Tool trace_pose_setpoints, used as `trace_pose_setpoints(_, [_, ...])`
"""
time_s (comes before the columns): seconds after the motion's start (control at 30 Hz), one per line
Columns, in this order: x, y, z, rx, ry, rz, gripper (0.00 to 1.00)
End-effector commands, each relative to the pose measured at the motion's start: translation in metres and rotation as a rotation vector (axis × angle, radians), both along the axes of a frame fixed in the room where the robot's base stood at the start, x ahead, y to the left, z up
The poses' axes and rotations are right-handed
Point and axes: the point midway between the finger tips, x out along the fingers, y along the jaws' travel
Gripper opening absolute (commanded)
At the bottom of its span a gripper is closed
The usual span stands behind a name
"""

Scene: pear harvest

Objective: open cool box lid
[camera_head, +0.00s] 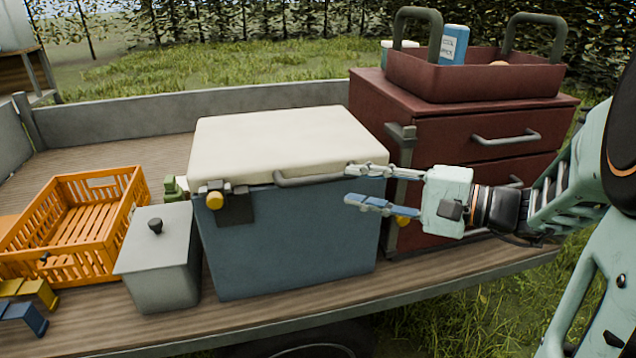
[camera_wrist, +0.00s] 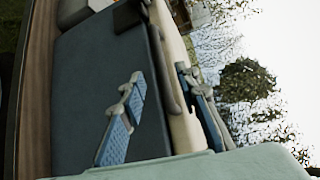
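The cool box (camera_head: 290,245) has a blue body and a cream lid (camera_head: 275,135), which is down on it. A grey bar handle (camera_head: 310,179) runs along the lid's front edge. A latch with a yellow knob (camera_head: 215,199) sits at the front left; another yellow knob (camera_head: 403,219) shows partly behind my gripper. My gripper (camera_head: 351,185) is open at the handle's right end, one finger above the other. In the wrist view, the handle (camera_wrist: 165,65) appears between the spread fingers (camera_wrist: 160,78). I cannot tell whether they touch it.
A dark red drawer cabinet (camera_head: 470,135) stands right of the cool box, with a red tray (camera_head: 470,78) on top. A grey lidded bin (camera_head: 160,270) and an orange crate (camera_head: 120,250) stand to the left.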

Motion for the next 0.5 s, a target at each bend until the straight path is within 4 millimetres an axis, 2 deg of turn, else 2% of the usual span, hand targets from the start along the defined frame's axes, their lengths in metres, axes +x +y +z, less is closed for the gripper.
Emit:
trace_pose_setpoints(0.1, [0.01,0.023,-0.005,-0.002,0.0,0.006,0.3])
trace_pose_setpoints(0.3, [0.027,0.054,-0.01,-0.003,0.0,0.006,0.3])
trace_pose_setpoints(0.5, [0.038,0.071,-0.012,-0.004,-0.001,0.003,0.3])
